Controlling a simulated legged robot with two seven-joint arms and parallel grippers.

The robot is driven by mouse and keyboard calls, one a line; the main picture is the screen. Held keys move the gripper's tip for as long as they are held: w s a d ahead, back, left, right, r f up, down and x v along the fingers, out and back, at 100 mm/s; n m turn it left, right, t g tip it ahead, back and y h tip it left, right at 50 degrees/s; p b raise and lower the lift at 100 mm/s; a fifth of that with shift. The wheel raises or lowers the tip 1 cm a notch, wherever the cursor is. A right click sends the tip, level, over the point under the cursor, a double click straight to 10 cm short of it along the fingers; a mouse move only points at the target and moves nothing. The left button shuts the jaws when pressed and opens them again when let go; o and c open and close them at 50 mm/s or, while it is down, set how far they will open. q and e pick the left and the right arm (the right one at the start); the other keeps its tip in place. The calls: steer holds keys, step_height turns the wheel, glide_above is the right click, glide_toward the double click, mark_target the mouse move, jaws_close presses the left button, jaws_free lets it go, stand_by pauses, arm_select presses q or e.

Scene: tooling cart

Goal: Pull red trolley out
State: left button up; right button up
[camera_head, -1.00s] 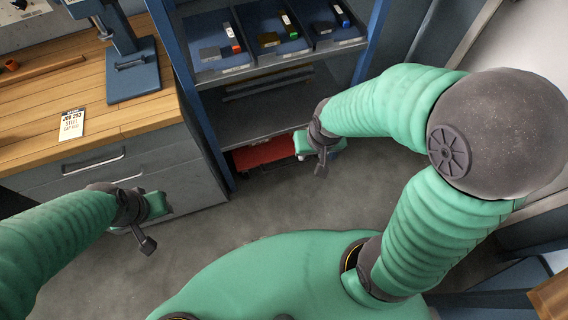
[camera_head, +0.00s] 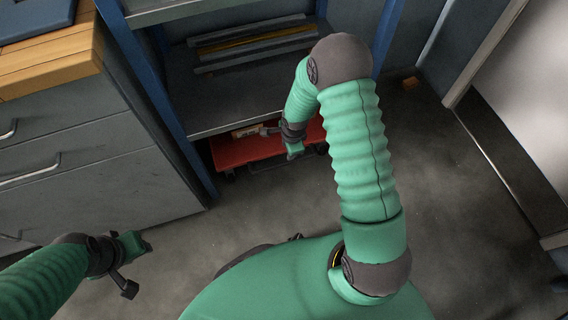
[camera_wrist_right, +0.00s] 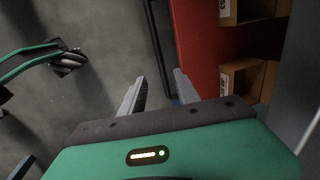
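The red trolley (camera_head: 240,153) sits low under the bottom shelf of the blue rack, its front part showing in the head view. In the right wrist view its red deck (camera_wrist_right: 198,45) is at the right, with a black handle bar (camera_wrist_right: 152,35) along its edge. My right gripper (camera_head: 295,153) is at the trolley's front. In the wrist view its two grey fingers (camera_wrist_right: 158,84) are apart, with the bar running down between them; I cannot tell whether they touch it. My left gripper (camera_head: 142,243) hangs over the floor at lower left, away from the trolley; its fingers are unclear.
Cardboard boxes (camera_wrist_right: 240,80) sit on the trolley. The blue rack's post (camera_head: 165,105) and lower shelf (camera_head: 210,118) frame the trolley. A grey drawer cabinet (camera_head: 90,150) stands at left.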

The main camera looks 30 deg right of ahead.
steer(key=w+f+b, duration=0.1)
steer(key=f+b, duration=0.1)
steer(key=f, duration=0.2)
steer(key=f+b, duration=0.2)
steer(key=f, duration=0.3)
steer(key=w+f+b, duration=0.1)
steer(key=f+b, duration=0.2)
steer(key=f, duration=0.2)
steer(key=shift+w+d, duration=0.3)
steer(key=shift+d, duration=0.1)
steer(key=shift+r, duration=0.1)
jaws_close()
